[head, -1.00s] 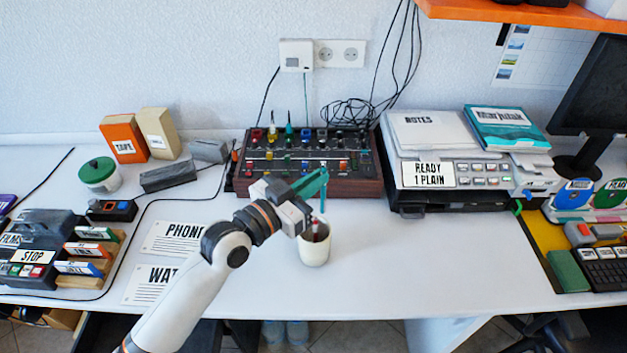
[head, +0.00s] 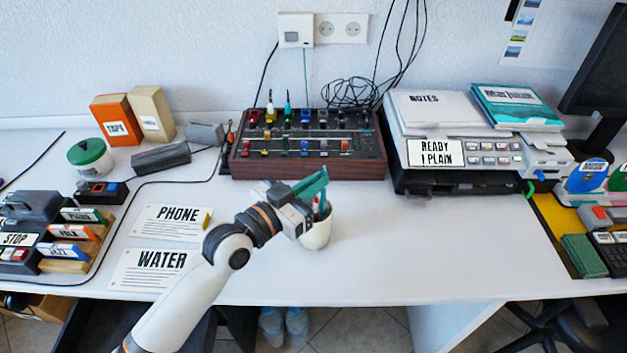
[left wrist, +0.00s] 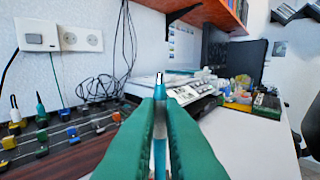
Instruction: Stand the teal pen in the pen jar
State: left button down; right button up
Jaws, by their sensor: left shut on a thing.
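The white pen jar (head: 316,235) stands on the white desk in front of the mixer, partly covered by my left gripper in the head view. My left gripper (head: 314,186) has teal fingers and is shut on the teal pen (head: 323,198), which is upright. The pen's lower part is at the jar's mouth, and its lower end is hidden. In the left wrist view the pen (left wrist: 159,125) stands between the two fingers (left wrist: 159,135). Something red shows at the jar's mouth beside the pen. My right gripper is not in view.
The mixer (head: 306,146) stands just behind the jar. A printer (head: 455,175) with papers is to its right. Cards reading PHONE (head: 172,222) and WATER (head: 148,268) lie to the left. The desk right of the jar is clear.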

pick_arm(q)
jog(key=shift+f, duration=0.45)
jog(key=c, duration=1.5)
grip_release()
jog(key=shift+o, duration=0.2)
jog(key=b+v, duration=0.1)
jog(key=v, duration=1.1)
